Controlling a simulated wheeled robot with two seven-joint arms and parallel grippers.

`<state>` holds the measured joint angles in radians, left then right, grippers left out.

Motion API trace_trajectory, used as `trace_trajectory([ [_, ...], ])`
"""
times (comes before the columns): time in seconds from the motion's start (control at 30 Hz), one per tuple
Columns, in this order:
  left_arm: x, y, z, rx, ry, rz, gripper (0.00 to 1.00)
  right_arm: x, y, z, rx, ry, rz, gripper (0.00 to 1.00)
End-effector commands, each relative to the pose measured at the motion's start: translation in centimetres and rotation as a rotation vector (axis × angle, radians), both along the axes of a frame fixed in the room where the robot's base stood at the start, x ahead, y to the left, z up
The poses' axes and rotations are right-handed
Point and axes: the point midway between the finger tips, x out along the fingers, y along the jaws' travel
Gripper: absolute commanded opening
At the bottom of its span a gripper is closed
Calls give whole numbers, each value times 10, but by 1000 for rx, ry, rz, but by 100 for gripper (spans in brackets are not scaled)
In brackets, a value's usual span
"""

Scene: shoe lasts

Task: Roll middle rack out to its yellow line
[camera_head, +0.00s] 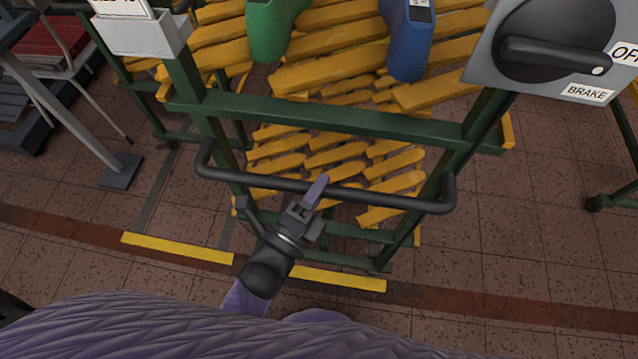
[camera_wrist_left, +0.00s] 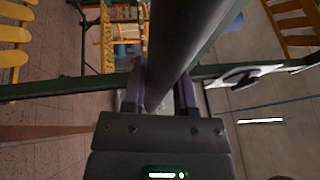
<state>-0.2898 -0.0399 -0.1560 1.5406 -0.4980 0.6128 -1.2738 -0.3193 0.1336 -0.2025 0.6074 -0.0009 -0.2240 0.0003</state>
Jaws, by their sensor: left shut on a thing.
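The middle rack (camera_head: 330,116) has a green frame with yellow slatted shelves and a black U-shaped handle bar (camera_head: 395,201) across its front. My left gripper (camera_head: 313,192) is shut on this bar near its middle. In the left wrist view the bar (camera_wrist_left: 188,35) runs between the two fingers. A yellow line (camera_head: 340,280) lies on the floor at the rack's front foot, partly hidden behind my left wrist. Another yellow line (camera_head: 178,248) lies to its left. The brake dial (camera_head: 553,45) at the upper right has its black knob pointing toward the OFF label. My right gripper is not in view.
A green shoe last (camera_head: 270,30) and a blue one (camera_head: 408,40) stand on the rack's upper shelf. A grey-legged stand (camera_head: 75,120) is at the left. A green foot with a caster (camera_head: 605,198) is at the right. Tiled floor in front is clear.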

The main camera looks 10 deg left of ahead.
Motion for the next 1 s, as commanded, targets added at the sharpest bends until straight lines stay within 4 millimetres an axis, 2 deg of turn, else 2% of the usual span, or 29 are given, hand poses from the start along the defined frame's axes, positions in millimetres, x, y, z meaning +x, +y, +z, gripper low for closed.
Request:
trace_trajectory([
  [0.03, -3, -1, -4, 2, 12, -3, 0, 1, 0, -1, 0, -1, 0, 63],
  [0.07, -3, -1, -4, 3, 12, -4, 37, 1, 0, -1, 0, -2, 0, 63],
  [0.2, -2, -1, -3, 3, 10, -3, 67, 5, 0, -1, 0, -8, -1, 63],
  [0.23, -2, -1, -3, 2, 9, -3, 70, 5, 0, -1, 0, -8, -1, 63],
  [0.47, -1, 0, -2, 1, 6, -2, 70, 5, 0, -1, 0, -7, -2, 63],
  [0.57, -8, 3, -3, 2, 8, -2, 70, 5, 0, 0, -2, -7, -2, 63],
  [0.8, -62, 25, -14, 4, 11, -1, 70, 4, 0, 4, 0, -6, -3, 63],
  [1.0, -90, 37, -20, 1, 9, -1, 70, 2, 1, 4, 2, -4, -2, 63],
])
